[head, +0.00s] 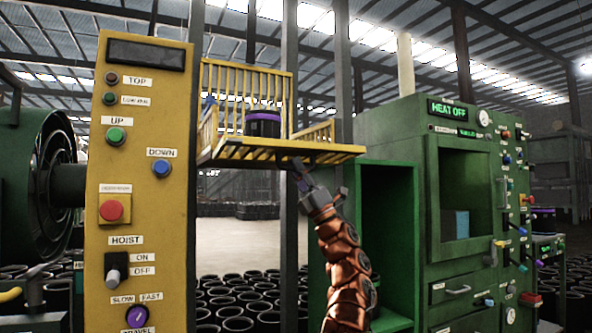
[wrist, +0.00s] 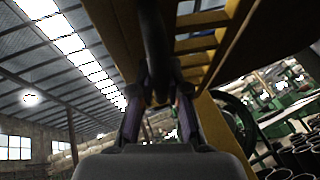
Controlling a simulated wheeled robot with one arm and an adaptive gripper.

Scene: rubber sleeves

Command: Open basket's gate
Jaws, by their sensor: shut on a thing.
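The yellow barred basket (head: 245,85) hangs raised between the hoist posts. It holds a dark drum with a purple rim (head: 263,124). A yellow slatted panel (head: 325,149) lies nearly flat along its front and right, seemingly the gate folded down. My gripper (head: 300,172) is just under the front edge of this panel. In the wrist view my gripper (wrist: 158,112) has a finger on each side of a dark bar (wrist: 154,45) and is shut on it. The yellow slats (wrist: 200,45) show above right of the fingers. The contact point is partly hidden.
A yellow hoist control panel (head: 145,190) with buttons stands left of the basket. A green heating cabinet (head: 390,130) stands close on the right of my arm. Rows of black rubber sleeves (head: 240,300) cover the floor behind.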

